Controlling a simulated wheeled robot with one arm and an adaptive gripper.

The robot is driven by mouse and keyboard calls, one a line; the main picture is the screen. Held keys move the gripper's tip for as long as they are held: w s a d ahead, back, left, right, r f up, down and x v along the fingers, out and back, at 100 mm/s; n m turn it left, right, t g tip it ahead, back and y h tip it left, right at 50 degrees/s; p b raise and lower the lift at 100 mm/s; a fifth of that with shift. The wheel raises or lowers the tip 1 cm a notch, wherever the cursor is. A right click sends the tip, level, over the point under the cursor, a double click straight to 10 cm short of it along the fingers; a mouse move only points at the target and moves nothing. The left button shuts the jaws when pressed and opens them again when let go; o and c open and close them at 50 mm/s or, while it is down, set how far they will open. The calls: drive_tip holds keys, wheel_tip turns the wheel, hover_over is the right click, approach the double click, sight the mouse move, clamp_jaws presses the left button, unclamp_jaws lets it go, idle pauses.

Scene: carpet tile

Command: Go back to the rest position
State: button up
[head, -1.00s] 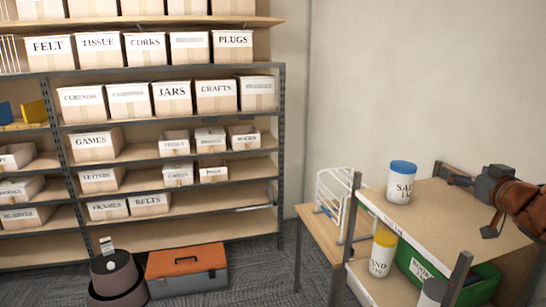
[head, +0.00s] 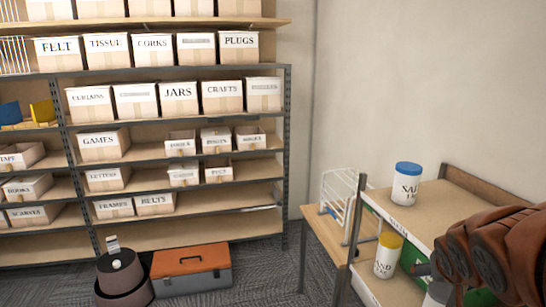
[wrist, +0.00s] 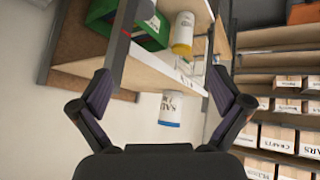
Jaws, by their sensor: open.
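My gripper (wrist: 162,82) is open in the wrist view, with its two dark fingers wide apart and nothing held between them. In the head view my brown arm is at the right edge, in front of the cart, and its folded end hides part of the shelves. A white canister with a blue lid (head: 407,184), its label partly readable as salt, stands on the cart's top shelf. It also shows upside down in the wrist view (wrist: 172,107), beyond the fingers.
The wooden cart (head: 447,210) carries a yellow-lidded canister (head: 387,257) on a lower shelf beside a green bin (wrist: 143,28). A white wire rack (head: 338,200) stands on a small table. Labelled boxes fill the tall shelving (head: 287,150). An orange-topped toolbox (head: 190,275) sits on the carpet.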

drive_tip(key=s+a+f+n+g+y, duration=0.2)
drive_tip(key=s+a+f+g, duration=0.2)
drive_tip(key=s+a, duration=0.65)
drive_tip(key=s+a+f+n+g+y, duration=0.15)
drive_tip(key=s+a+f+g, duration=0.45)
drive_tip(key=s, duration=0.8)
wheel_tip(320, 180, down, 9)
drive_tip(key=a+t+b, duration=0.1)
drive_tip(key=b, duration=0.9)
drive_tip(key=shift+a+y, duration=0.25)
drive_tip(key=shift+y, duration=0.1)
drive_tip(key=shift+r, duration=0.2)
